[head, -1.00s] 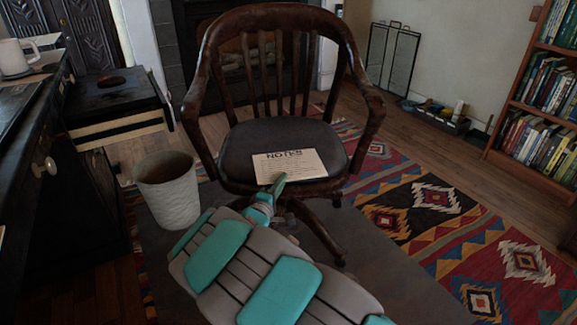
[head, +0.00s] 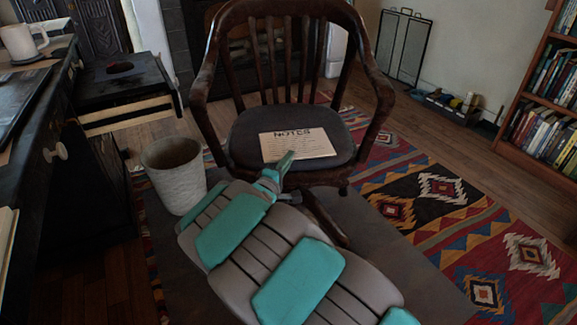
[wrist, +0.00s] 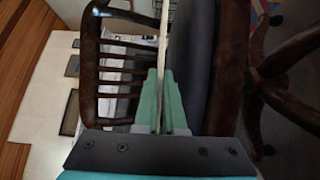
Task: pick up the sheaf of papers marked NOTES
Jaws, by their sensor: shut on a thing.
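The sheaf of papers marked NOTES (head: 300,143) is cream with dark print and shows over the seat of a wooden armchair (head: 240,140). My gripper (head: 284,163) is at the sheaf's near edge, in front of the seat. In the wrist view the sheaf shows edge-on as a thin pale strip (wrist: 163,45) between the green fingers of my gripper (wrist: 162,85), which are shut on it. In that view the strip stands apart from the dark seat (wrist: 195,60) by a narrow gap.
A pale waste bin (head: 175,180) stands left of the chair. A dark desk with an open drawer (head: 125,105) and a white mug (head: 20,42) is at the left. The chair's arms flank the seat. A bookcase (head: 545,100) stands at the right. The patterned rug (head: 440,220) is clear.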

